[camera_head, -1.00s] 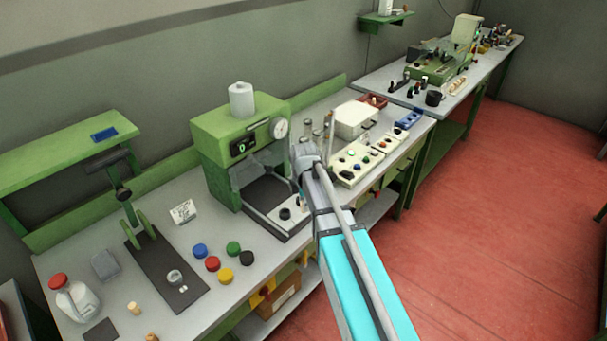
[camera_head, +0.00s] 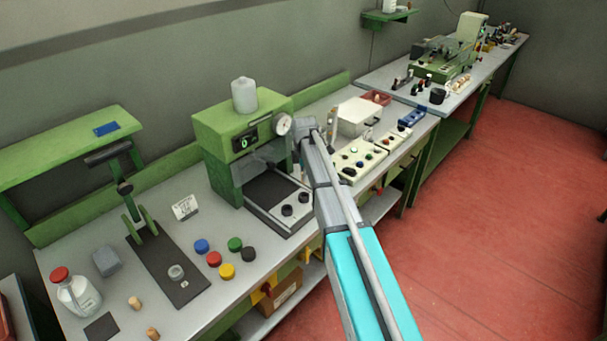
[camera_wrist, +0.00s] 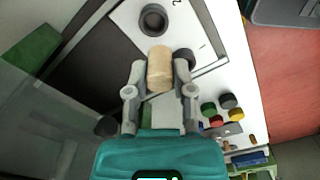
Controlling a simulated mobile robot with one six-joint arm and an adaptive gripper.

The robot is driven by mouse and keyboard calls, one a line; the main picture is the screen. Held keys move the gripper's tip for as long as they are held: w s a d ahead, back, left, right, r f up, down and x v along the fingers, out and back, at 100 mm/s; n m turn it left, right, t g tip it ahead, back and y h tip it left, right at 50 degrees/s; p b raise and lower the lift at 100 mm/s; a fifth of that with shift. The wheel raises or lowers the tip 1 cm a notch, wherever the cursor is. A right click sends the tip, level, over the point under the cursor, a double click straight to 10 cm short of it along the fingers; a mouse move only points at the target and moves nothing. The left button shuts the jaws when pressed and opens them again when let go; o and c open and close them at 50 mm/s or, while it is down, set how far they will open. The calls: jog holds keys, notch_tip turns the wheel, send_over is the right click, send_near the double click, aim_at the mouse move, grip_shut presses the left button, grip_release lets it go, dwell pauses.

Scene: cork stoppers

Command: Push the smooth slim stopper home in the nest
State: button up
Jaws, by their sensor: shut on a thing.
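A pale tan cork stopper (camera_wrist: 160,68) is held between the two fingers of my gripper (camera_wrist: 159,76) in the wrist view. Its far end points toward two dark ring-shaped nests on a white plate. One ring (camera_wrist: 153,20) lies ahead of the stopper; the other (camera_wrist: 185,57) is partly hidden behind the right finger. In the head view the rings (camera_head: 287,210) (camera_head: 303,197) sit at the front of the green press (camera_head: 215,140). My gripper is above and right of them there, and the stopper is not discernible. I cannot tell its height above the rings.
The press has a clear guard and a dial gauge (camera_head: 283,124). Several coloured caps (camera_head: 227,271) lie left of its plate. Two loose corks (camera_head: 134,303) (camera_head: 152,333) stand near the front left. A button panel (camera_head: 360,158) is to the right.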

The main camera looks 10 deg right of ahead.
jog(key=shift+w, duration=0.45)
jog(key=shift+f, duration=0.2)
jog(key=shift+f+b, duration=3.05)
jog(key=shift+b, duration=0.2)
jog(key=shift+f+b, duration=1.3)
dwell(1.3)
jog(key=o, duration=0.7)
jog(key=shift+o, duration=0.2)
jog(key=shift+w+d, duration=0.1)
